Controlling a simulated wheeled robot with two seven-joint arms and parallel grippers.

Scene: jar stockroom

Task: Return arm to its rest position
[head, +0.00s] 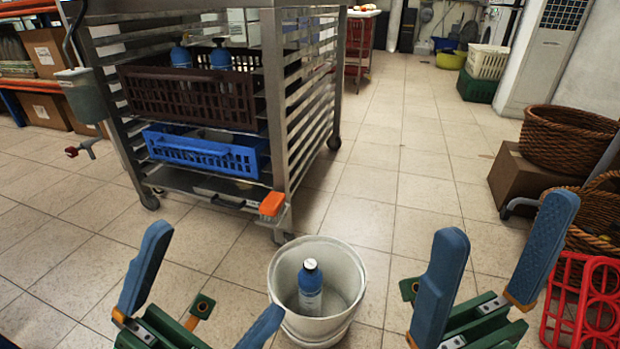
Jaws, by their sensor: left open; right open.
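My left gripper (207,291) is at the lower left, open and empty, with its blue fingers spread wide. My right gripper (498,258) is at the lower right, also open and empty, with its fingers pointing up. Between them a white bucket (345,257) stands on the tiled floor. Neither gripper touches the bottle; the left gripper's inner finger appears close to the bucket's left side in the picture.
A metal rack (283,110) holds a dark brown crate (185,95) with blue bottles and a blue crate (205,152). An orange-topped brush (272,204) hangs at its corner. Wicker baskets (565,138), a cardboard box (525,175) and a red rack (590,300) stand at right. Mid-floor is clear.

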